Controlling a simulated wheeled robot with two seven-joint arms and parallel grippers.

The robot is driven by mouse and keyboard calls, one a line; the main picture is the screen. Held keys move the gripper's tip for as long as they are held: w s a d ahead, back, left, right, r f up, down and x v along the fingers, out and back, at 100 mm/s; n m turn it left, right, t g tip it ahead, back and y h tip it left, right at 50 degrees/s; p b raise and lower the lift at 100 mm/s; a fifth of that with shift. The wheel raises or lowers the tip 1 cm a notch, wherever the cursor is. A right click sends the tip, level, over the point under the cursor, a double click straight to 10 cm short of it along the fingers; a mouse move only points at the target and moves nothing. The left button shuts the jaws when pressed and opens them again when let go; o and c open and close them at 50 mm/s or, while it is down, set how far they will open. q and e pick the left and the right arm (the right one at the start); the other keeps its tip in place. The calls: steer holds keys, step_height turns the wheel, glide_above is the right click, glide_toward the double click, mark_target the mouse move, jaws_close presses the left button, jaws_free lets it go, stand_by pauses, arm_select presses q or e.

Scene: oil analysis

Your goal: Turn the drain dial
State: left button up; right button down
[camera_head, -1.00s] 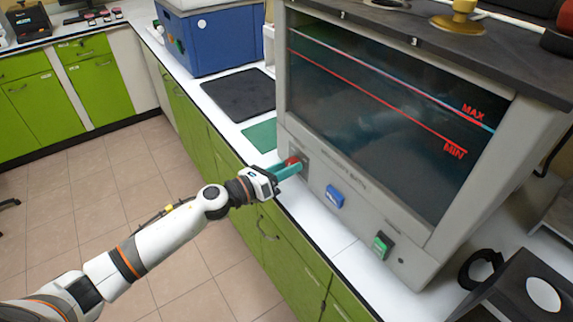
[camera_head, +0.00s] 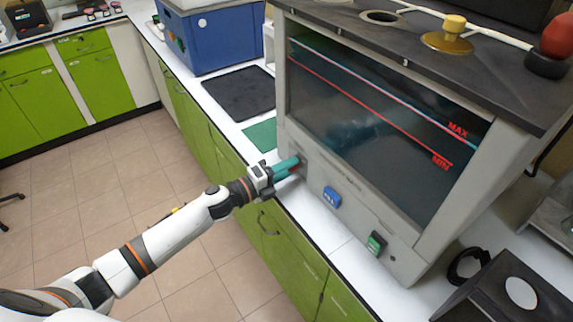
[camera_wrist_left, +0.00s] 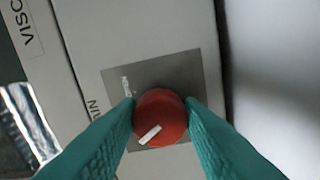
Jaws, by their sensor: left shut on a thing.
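The drain dial (camera_wrist_left: 161,116) is a round red knob with a white mark, on a grey square plate on the front of the viscosity bath (camera_head: 325,183). In the left wrist view its white mark points to the lower left. My left gripper (camera_head: 294,167) has teal fingers and is shut on the dial, one finger on each side. In the head view the fingers mostly cover the dial. My right gripper is not in view.
A blue switch (camera_head: 332,197) and a green switch (camera_head: 376,244) sit on the same front panel to the right. A black mat (camera_head: 238,94) and green mat (camera_head: 262,134) lie left of the bath. A black stand (camera_head: 490,290) is at lower right.

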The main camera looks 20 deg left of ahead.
arm_select(q)
steer(key=shift+n+p, duration=0.45)
steer(key=shift+n, duration=0.65)
steer(key=o, duration=1)
steer(key=shift+c, duration=0.2)
steer(key=shift+a, duration=0.1)
steer(key=shift+s+a+f, duration=0.1)
steer(key=shift+s+a, duration=0.05)
steer(key=shift+s, duration=0.05)
steer(key=b+v, duration=0.3)
steer(key=v, duration=0.8)
steer(key=shift+s, duration=0.15)
